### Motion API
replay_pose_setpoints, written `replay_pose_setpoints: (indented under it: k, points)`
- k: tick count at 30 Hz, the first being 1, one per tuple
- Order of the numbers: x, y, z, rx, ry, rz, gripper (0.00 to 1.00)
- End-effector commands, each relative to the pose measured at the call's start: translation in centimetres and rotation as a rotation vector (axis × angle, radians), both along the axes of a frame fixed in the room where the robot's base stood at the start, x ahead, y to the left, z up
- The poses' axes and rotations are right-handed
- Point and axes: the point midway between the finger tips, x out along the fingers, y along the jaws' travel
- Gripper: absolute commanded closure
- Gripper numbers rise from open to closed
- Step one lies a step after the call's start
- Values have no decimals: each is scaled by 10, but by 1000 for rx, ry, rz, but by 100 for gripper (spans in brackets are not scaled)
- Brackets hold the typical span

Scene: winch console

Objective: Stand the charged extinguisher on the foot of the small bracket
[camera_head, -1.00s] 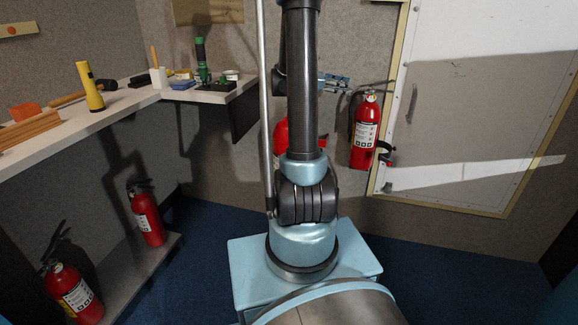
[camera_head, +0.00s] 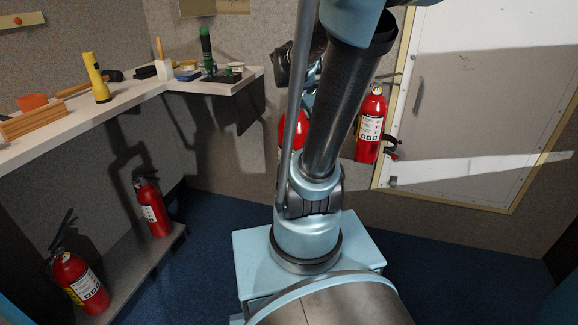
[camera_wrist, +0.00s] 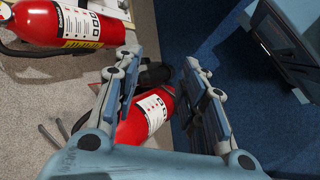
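Two red extinguishers are at the back wall in the head view. One (camera_head: 369,128) hangs beside the white door with a black bracket part (camera_head: 392,149) at its lower right. The other (camera_head: 284,140) is mostly hidden behind my arm. In the wrist view, one extinguisher (camera_wrist: 75,24) lies across the upper left, and another (camera_wrist: 140,122) shows between and beyond my fingers, near a dark part (camera_wrist: 154,74). My gripper (camera_wrist: 160,75) is open, its fingers apart. The head view hides its fingers. I cannot read any gauge or tell which extinguisher is charged.
Two more extinguishers (camera_head: 152,207) (camera_head: 80,283) stand on a low ledge (camera_head: 150,265) at left. Above it, a worktop (camera_head: 130,103) carries a yellow flashlight (camera_head: 96,78) and tools. The white door (camera_head: 470,90) is at right. Blue floor between is clear.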

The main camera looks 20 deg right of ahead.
Motion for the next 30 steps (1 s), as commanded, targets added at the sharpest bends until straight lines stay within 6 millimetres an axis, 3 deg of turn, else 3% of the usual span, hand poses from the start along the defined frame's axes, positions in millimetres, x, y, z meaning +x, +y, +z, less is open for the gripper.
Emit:
replay_pose_setpoints:
  k: [9, 18, 24, 30]
  points:
    - [-61, 69, -41, 292, -151, -190, 62]
    - [-105, 128, -76, 542, -226, -383, 62]
    - [-116, 145, -85, 616, -239, -447, 62]
    - [-117, 147, -86, 623, -240, -454, 62]
